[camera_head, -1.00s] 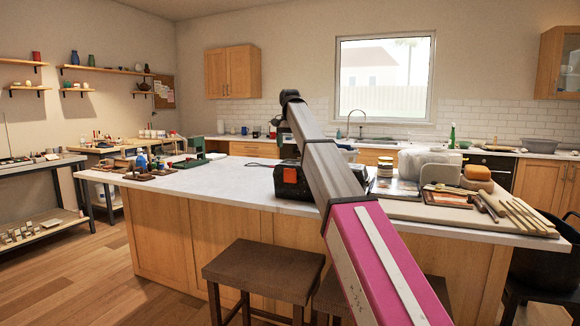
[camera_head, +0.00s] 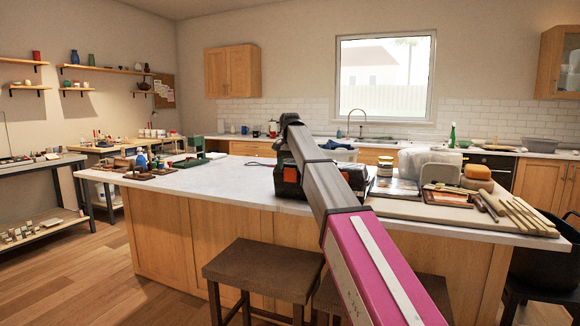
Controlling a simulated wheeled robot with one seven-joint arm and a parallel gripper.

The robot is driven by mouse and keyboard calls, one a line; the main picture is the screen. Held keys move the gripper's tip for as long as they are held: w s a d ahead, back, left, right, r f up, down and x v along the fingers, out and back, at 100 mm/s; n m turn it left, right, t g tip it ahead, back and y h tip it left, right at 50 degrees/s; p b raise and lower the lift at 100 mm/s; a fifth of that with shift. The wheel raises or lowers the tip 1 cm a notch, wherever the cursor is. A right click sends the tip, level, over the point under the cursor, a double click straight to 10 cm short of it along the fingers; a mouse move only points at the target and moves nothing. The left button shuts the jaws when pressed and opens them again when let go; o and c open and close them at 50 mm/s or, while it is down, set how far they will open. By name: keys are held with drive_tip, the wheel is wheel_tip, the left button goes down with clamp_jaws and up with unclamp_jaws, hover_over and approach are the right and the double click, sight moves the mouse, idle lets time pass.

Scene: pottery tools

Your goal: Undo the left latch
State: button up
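A black toolbox (camera_head: 287,188) sits on the white counter of the island, just left of my arm. An orange patch (camera_head: 291,174) shows on its front, likely its left latch; I cannot tell whether it is fastened.
Jars (camera_head: 385,168), a clear bin (camera_head: 425,161) and a board (camera_head: 450,213) with wooden tools crowd the right. A dark stool (camera_head: 262,270) stands in front, and small items and a green stand (camera_head: 197,146) sit at the far left.

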drive_tip(key=c, duration=0.8)
drive_tip(key=shift+o, duration=0.2)
drive_tip(key=shift+s, duration=0.1)
drive_tip(key=shift+s+a+f+t+h, duration=0.3)
drive_tip(key=shift+s+f+t+h, duration=0.9)
drive_tip(key=shift+t, duration=1.75)
drive_tip(key=shift+s+a+f+t+h, duration=0.35)
drive_tip(key=shift+s+f+t+h, duration=0.35)
drive_tip(key=shift+f+t, duration=1.6)
drive_tip(key=shift+s+a+f+t+h, duration=0.3)
drive_tip(key=shift+s+f+t+h, duration=0.65)
drive_tip(key=shift+t, duration=2.7)
drive_tip(key=shift+w+r+h, duration=0.2)
drive_tip(key=shift+w+h, duration=0.05)
